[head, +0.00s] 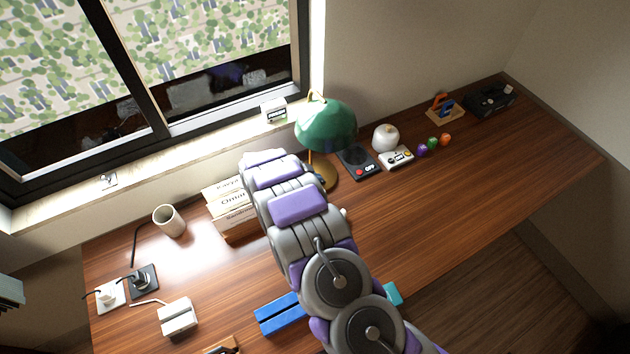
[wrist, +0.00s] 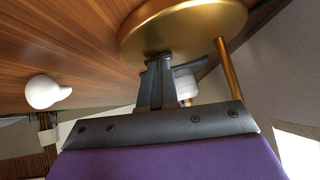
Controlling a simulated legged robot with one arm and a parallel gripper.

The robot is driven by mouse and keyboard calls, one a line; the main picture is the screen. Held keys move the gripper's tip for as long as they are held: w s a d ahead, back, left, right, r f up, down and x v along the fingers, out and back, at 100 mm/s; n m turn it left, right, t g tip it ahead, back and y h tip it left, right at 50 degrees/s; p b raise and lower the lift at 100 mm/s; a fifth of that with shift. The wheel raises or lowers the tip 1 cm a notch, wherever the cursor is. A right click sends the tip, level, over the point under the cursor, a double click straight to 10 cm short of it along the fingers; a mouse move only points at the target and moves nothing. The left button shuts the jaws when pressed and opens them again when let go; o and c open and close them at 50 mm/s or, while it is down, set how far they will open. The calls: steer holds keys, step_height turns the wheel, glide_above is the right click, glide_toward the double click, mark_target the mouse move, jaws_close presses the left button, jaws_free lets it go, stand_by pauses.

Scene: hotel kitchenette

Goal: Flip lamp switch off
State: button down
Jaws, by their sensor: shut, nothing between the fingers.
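The desk lamp has a green shade (head: 326,125) and a round brass base (head: 328,176); it stands on the wooden desk near the window. In the wrist view the picture is turned over, and the brass base (wrist: 190,25) fills the top, with the brass pole (wrist: 228,70) at the right. My gripper (wrist: 160,58) is shut and empty, its fingertips at the edge of the base in the picture; I cannot tell whether they touch. I cannot make out the lamp switch clearly. In the head view my arm hides my fingers and part of the lamp base.
Books (head: 228,205) and a mug (head: 169,221) stand left of my arm. A black device (head: 358,163), a game controller (head: 397,157) and a white round object (head: 386,138) are right of the lamp. The desk's right-hand part (head: 480,170) is mostly clear.

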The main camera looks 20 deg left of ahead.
steer(key=r, duration=0.2)
steer(key=r+p, duration=0.1)
steer(key=shift+s+d+r, duration=0.2)
steer(key=shift+s+r, duration=0.05)
steer(key=s+d, duration=0.4)
steer(key=s, duration=0.2)
steer(key=s+d+r+p, duration=0.1)
steer(key=s+d, duration=0.3)
steer(key=s, duration=0.2)
steer(key=shift+s+d+r, duration=0.15)
steer(key=shift+s+d, duration=0.05)
steer(key=shift+s, duration=0.2)
